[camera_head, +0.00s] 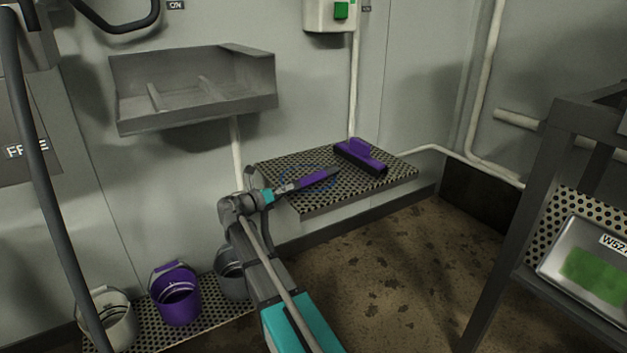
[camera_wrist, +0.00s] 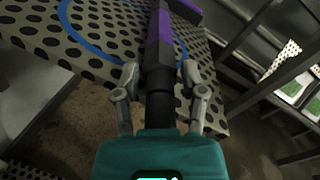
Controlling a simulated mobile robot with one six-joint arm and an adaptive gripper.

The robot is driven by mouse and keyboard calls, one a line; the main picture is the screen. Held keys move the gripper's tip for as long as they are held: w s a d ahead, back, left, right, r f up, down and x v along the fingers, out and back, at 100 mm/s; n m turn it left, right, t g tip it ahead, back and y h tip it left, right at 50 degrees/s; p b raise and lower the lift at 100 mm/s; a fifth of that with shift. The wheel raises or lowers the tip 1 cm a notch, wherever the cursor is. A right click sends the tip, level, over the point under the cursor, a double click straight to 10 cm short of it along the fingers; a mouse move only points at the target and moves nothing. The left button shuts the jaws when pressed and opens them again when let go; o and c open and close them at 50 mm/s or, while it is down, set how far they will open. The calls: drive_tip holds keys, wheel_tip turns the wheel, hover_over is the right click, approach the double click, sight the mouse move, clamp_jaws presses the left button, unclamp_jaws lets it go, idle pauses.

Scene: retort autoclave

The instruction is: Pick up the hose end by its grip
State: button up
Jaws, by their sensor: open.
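The hose end (camera_head: 314,179) is a dark rod with a purple grip. It lies over a perforated metal shelf (camera_head: 285,165), around a blue ring marked on it. In the wrist view the hose end (camera_wrist: 158,50) runs lengthwise up the middle, purple higher up and black nearer me. My gripper (camera_head: 286,187) is at the near end of the hose end. In the wrist view my gripper (camera_wrist: 161,72) is open, with one finger on each side of the dark and purple shaft. Small gaps seem to show beside it; contact is unclear.
A purple brush-like block (camera_head: 361,156) lies on the same shelf, behind and right of the hose end. A grey trough (camera_head: 195,98) hangs on the wall at left. Buckets (camera_head: 176,296) stand below. A dark frame rack (camera_head: 545,160) with a tray (camera_head: 590,268) stands at right.

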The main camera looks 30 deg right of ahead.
sight(293, 182)
drive_tip(key=shift+x, duration=1.85)
clamp_jaws()
